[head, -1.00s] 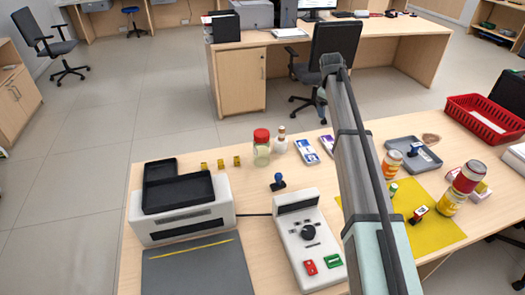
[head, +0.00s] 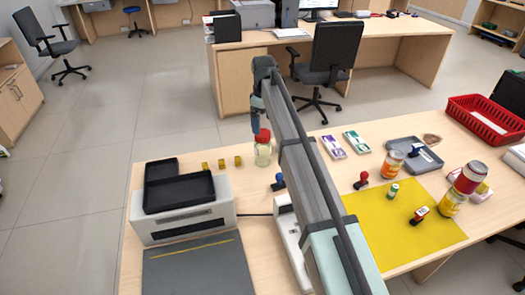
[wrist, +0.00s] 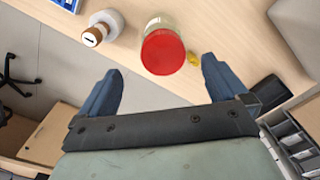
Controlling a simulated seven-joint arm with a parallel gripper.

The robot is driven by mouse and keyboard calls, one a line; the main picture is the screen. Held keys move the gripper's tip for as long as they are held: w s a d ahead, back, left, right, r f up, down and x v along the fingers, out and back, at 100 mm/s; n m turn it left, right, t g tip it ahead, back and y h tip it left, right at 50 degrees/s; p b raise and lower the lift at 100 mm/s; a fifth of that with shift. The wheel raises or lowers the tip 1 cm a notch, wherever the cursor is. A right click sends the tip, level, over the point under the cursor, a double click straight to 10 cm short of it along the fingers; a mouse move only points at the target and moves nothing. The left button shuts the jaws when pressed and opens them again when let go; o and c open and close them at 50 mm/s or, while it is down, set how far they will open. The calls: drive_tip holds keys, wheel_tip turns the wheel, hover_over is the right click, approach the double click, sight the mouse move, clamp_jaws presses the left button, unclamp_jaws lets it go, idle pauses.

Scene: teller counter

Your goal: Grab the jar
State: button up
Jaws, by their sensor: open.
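A clear jar (head: 262,157) with a red lid stands upright near the back edge of the counter. In the wrist view its red lid (wrist: 163,52) faces the camera, just beyond and between my fingertips. My gripper (head: 257,125) is at the jar's lid in the head view, where the fingers partly overlap it. In the wrist view my gripper (wrist: 162,72) is open, with a blue finger on each side and nothing held. No contact with the jar is visible.
Small yellow blocks (head: 221,163), a printer-like machine (head: 185,220) and a blue stamp (head: 278,182) are nearby.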

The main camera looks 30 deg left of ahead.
sight(263, 132)
wheel_tip(263, 132, down, 5)
drive_tip(key=shift+s+a+f, duration=0.1)
drive_tip(key=shift+f, duration=1.15)
drive_tip(key=shift+s+f, duration=0.1)
drive_tip(key=shift+f, duration=1.15)
drive_tip(key=shift+c, duration=0.2)
drive_tip(key=c, duration=1.2)
